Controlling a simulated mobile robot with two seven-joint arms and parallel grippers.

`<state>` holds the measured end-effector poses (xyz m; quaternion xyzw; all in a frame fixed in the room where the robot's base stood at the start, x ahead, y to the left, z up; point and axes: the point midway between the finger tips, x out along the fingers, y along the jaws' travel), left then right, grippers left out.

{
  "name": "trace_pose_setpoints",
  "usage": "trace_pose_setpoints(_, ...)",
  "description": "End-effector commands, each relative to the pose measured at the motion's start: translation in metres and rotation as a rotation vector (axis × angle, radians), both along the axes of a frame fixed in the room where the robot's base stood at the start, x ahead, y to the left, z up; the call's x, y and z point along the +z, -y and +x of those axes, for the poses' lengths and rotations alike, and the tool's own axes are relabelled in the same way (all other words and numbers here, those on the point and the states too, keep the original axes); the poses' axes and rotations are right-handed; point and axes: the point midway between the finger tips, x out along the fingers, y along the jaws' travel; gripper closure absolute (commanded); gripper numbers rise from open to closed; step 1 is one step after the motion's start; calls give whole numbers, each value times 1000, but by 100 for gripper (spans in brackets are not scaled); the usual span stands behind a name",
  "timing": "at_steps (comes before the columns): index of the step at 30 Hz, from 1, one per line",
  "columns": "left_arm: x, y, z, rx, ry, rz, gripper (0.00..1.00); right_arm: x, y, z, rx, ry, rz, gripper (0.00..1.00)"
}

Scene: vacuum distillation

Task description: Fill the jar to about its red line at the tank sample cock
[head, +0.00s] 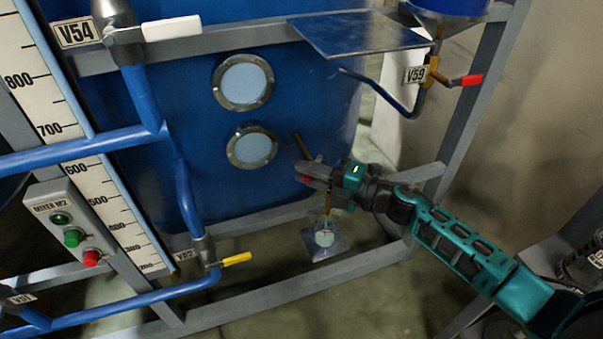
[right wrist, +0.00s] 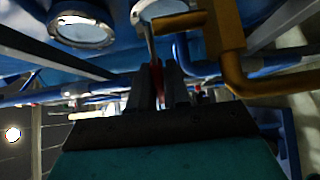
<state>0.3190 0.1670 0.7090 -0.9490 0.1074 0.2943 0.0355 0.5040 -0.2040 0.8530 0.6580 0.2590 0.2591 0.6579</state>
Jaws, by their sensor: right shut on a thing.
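The blue tank (head: 160,90) fills the middle of the head view. The brass sample cock (head: 327,203) comes off its lower right side. My right gripper (head: 306,176) is shut on the cock's red handle, which shows between the fingers in the right wrist view (right wrist: 158,82). The brass pipe of the cock (right wrist: 235,55) is close on the right there. The jar (head: 324,237), small and pale, stands below the cock on a small plate (head: 340,247). Its red line and liquid level are too small to make out. My left gripper is not in view.
Two round sight glasses (head: 243,82) are on the tank. A grey frame rail (head: 290,268) runs low in front. Valve V82 (head: 236,259) has a yellow handle; V59 (head: 470,80) has a red one. A mixer switch box (head: 70,227) is at left. A metal shelf (head: 360,33) juts out above.

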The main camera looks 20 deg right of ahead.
Motion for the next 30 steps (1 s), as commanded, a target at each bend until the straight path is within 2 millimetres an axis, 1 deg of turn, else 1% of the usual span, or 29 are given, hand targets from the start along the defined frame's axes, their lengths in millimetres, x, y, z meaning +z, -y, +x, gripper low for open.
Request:
trace_pose_setpoints(12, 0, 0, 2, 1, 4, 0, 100, 0, 1, -1, 6, -1, 1, 100)
trace_pose_setpoints(13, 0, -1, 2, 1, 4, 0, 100, 0, 1, -1, 6, -1, 1, 81)
trace_pose_setpoints(18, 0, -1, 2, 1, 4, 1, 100, 0, 1, -1, 5, -1, 1, 64)
trace_pose_setpoints(19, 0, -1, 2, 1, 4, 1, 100, 0, 1, -1, 5, -1, 1, 63)
trace_pose_setpoints(26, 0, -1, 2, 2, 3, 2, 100, 0, 2, -1, 4, 0, 0, 63)
trace_pose_setpoints(30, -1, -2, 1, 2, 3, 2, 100, -1, 9, -9, 4, -3, 0, 63)
